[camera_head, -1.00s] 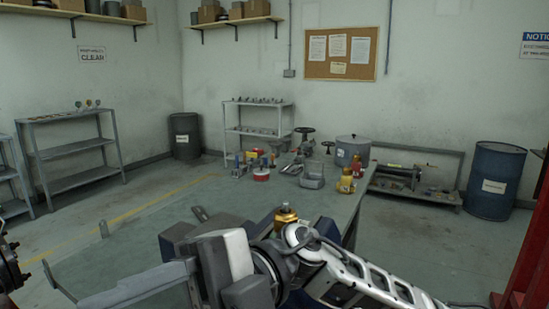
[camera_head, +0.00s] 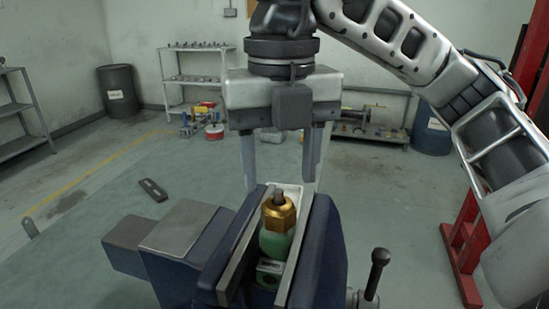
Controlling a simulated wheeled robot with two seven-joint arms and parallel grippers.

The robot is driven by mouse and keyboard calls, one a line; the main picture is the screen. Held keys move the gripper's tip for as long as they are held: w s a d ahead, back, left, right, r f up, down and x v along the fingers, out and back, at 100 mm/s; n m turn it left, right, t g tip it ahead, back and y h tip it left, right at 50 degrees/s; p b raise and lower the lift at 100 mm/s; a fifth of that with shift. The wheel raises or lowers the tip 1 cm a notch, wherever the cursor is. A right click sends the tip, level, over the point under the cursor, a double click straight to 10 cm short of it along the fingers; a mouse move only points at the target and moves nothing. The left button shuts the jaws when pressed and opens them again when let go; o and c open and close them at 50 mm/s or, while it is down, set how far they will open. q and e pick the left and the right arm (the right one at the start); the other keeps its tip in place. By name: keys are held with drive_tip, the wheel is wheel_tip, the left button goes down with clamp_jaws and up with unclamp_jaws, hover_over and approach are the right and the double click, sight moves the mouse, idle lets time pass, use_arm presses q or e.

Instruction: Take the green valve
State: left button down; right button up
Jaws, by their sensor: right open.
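The green valve (camera_head: 275,244) with a brass hex top (camera_head: 278,213) sits upright between the jaws of a blue bench vise (camera_head: 322,250). My left gripper is not in view.
The vise handle (camera_head: 375,272) sticks up at the right of the vise. Several tools and a red can (camera_head: 214,131) stand at the back. The bench left of the vise is mostly clear.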

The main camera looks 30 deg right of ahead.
sight(279, 190)
drive_tip(key=shift+f+b, duration=2.05)
drive_tip(key=shift+f, duration=0.6)
drive_tip(key=shift+c, duration=0.3)
drive_tip(key=c, duration=0.9)
